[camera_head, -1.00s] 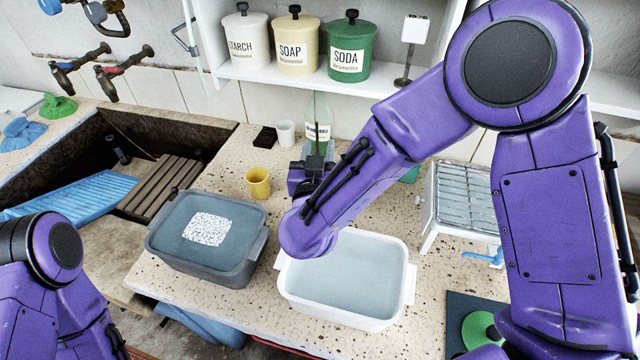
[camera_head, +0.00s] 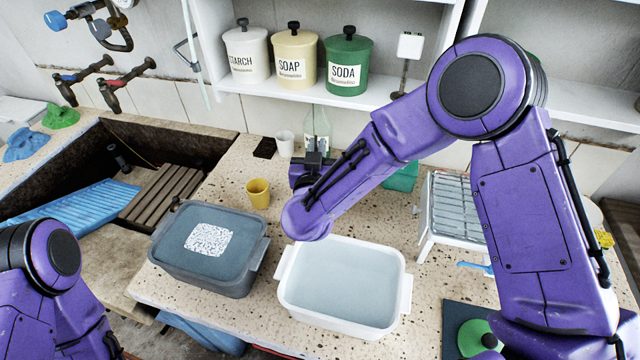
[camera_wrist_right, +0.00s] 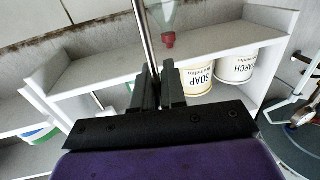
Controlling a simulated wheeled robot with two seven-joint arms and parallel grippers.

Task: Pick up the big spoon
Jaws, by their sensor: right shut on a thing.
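My right gripper (camera_head: 312,160) is in the head view, behind the white basin and in front of the clear bottle. In the right wrist view its two dark fingers (camera_wrist_right: 158,88) are closed around a thin shiny metal shaft, which looks like the handle of the big spoon (camera_wrist_right: 147,40). The shaft runs up out of the top of that view, so its far end is hidden. In the head view I cannot make out the spoon behind my wrist. Of my left arm only purple links show at the lower left. Its gripper is out of frame.
A white basin of water (camera_head: 345,325) and a grey tub (camera_head: 200,275) stand on the speckled counter. A yellow cup (camera_head: 258,193), a white cup (camera_head: 285,143) and a clear bottle (camera_head: 318,122) are near the gripper. A metal rack (camera_head: 450,205) stands right. Canisters line the shelf (camera_head: 290,88).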

